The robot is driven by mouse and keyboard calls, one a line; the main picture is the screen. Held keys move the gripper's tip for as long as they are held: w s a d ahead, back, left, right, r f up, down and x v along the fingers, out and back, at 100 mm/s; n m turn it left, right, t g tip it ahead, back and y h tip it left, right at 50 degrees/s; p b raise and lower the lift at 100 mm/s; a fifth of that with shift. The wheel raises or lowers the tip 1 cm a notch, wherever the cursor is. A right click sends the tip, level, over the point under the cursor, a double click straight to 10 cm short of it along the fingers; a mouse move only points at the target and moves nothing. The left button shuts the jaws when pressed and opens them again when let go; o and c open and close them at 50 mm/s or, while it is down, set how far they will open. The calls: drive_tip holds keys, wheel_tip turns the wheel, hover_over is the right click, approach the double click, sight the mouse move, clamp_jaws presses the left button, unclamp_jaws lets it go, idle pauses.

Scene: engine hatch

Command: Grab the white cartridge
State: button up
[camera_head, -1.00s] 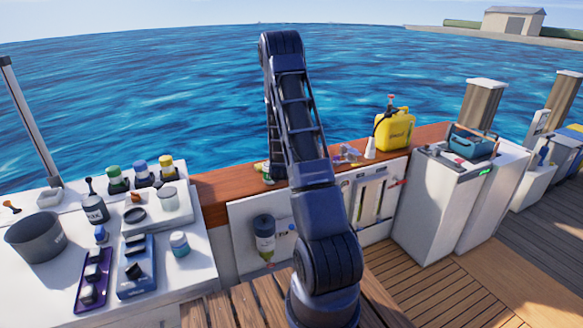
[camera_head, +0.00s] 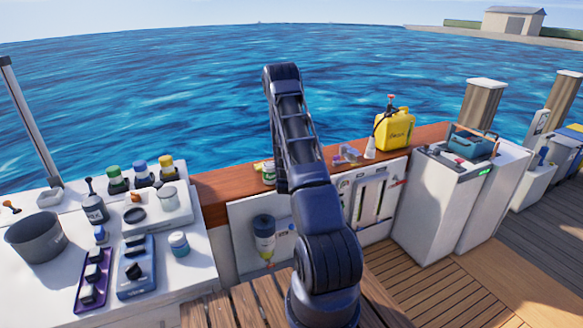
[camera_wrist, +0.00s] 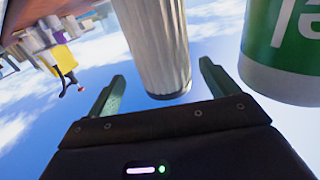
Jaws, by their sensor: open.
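The white cartridge (camera_wrist: 155,45), a pleated pale cylinder, reaches down from the top edge of the wrist view. Its free end lies between the fingers of my gripper (camera_wrist: 163,72) in the picture, with a gap visible on each side. My gripper is open and holds nothing; how far the cartridge is in depth I cannot tell. A green and white can (camera_wrist: 283,50) is close to the right finger. In the head view my arm hides the gripper and I cannot make out the cartridge. The can (camera_head: 268,172) shows there on the wooden ledge, just left of my arm.
A yellow jug (camera_head: 394,130) and a white bottle (camera_head: 370,148) stand on the wooden ledge (camera_head: 225,187) right of my arm. Small items (camera_head: 346,154) lie beside them. A white counter (camera_head: 195,268) with jars and a grey pot (camera_head: 36,240) is at the left.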

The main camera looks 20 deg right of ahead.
drive_tip(key=x, duration=0.5)
drive_tip(key=shift+w+a, duration=0.1)
drive_tip(key=shift+w, duration=0.3)
drive_tip(key=shift+c, duration=0.2)
drive_tip(key=c, duration=1.1)
